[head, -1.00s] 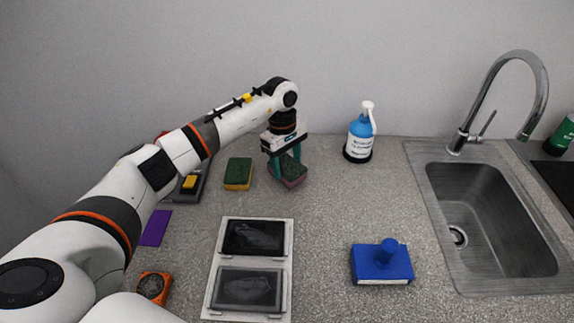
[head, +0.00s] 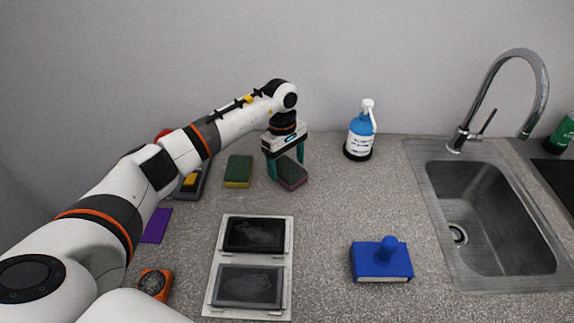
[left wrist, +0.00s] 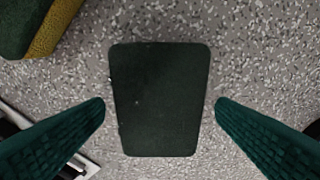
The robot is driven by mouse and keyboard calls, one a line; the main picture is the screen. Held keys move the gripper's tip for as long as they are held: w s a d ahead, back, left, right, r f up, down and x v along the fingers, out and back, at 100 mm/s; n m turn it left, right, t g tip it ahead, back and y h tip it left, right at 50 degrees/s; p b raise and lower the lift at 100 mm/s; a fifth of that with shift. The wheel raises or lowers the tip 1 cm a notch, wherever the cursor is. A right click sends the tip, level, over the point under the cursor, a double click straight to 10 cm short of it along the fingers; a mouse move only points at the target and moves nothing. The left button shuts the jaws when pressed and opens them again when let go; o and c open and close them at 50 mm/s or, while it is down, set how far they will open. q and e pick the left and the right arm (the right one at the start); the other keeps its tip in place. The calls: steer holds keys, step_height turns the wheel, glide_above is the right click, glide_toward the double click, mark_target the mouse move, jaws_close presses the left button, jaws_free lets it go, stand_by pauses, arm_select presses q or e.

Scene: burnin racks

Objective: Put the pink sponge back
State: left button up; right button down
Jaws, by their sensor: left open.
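The pink sponge (head: 292,173) lies on the counter near the back wall, with a dark green top and a pinkish side. In the left wrist view only its dark top (left wrist: 160,100) shows, with bare counter around it. My left gripper (head: 286,172) points down at the sponge. Its teal fingers are open, one on each side of the sponge in the left wrist view (left wrist: 160,108), with gaps between them and it. My right gripper is not in view.
A green and yellow sponge (head: 238,171) lies just left. A white-framed panel with two dark screens (head: 287,262), a blue handled block (head: 382,262), a purple card (head: 157,225) and an orange device (head: 153,284) lie nearer. A blue bottle (head: 360,137) and sink (head: 495,220) are right.

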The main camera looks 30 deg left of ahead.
mark_target(284, 165)
arm_select(q)
step_height(284, 165, up, 11)
steer(key=a+b, duration=0.1)
steer(key=b, duration=0.1)
steer(key=shift+w+a, duration=0.15)
stand_by(0.3)
